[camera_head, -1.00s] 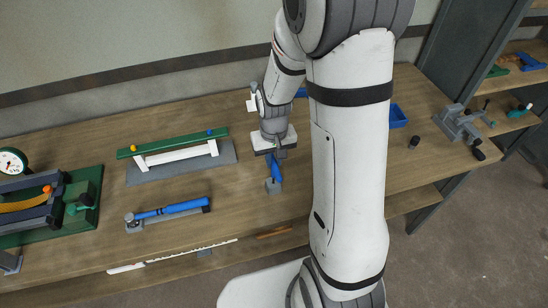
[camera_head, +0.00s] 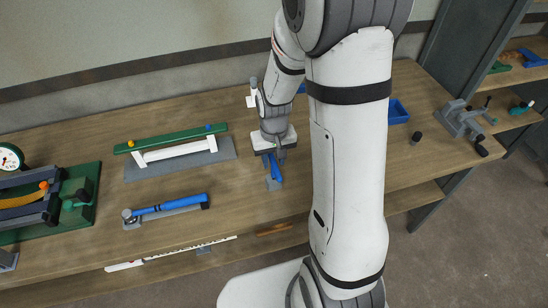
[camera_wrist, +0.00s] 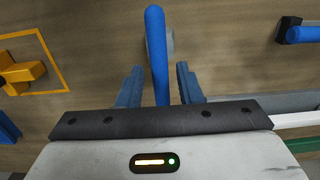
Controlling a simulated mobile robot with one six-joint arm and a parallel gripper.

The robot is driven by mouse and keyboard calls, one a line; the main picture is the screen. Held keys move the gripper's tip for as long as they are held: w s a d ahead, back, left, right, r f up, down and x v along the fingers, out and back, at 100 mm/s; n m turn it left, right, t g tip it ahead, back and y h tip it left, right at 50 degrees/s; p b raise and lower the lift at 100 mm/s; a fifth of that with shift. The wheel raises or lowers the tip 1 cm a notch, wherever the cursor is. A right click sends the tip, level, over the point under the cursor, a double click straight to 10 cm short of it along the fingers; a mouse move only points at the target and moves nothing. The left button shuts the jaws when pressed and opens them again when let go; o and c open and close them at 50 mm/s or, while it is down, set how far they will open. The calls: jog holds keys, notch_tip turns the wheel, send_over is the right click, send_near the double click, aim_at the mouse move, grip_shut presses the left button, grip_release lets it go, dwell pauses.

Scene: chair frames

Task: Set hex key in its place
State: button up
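My gripper (camera_head: 274,163) is over the middle of the workbench, pointing down. A blue rod (camera_wrist: 157,50), which may be the hex key, runs between its two fingers in the wrist view. A gap shows on each side of the rod, so my gripper (camera_wrist: 160,85) is open around it and does not grip it. In the head view the blue piece (camera_head: 276,170) shows at the fingertips, by a small grey block (camera_head: 273,185). The rod's lower end and any contact with the block are unclear.
Left of the gripper are a green-and-white rack (camera_head: 175,147) on a grey plate and a blue-handled tool (camera_head: 170,208) on a grey holder. A blue bin (camera_head: 398,112), a dark cylinder (camera_head: 416,138) and a grey vise (camera_head: 463,122) are on the right. A yellow outline (camera_wrist: 62,75) surrounds a yellow piece.

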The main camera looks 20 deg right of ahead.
jog(key=shift+o, duration=0.8)
notch_tip(320, 180, up, 8)
jog(key=shift+f+b, duration=0.25)
jog(key=shift+b, duration=0.05)
jog(key=shift+r, duration=0.2)
jog(key=shift+s+r, duration=0.2)
jog(key=shift+r, duration=0.2)
jog(key=s+r+t, duration=0.3)
jog(key=s+r, duration=0.7)
jog(key=s, duration=0.3)
jog(key=shift+s+d+r, duration=0.15)
jog(key=shift+s+r, duration=0.1)
jog(key=shift+s, duration=0.1)
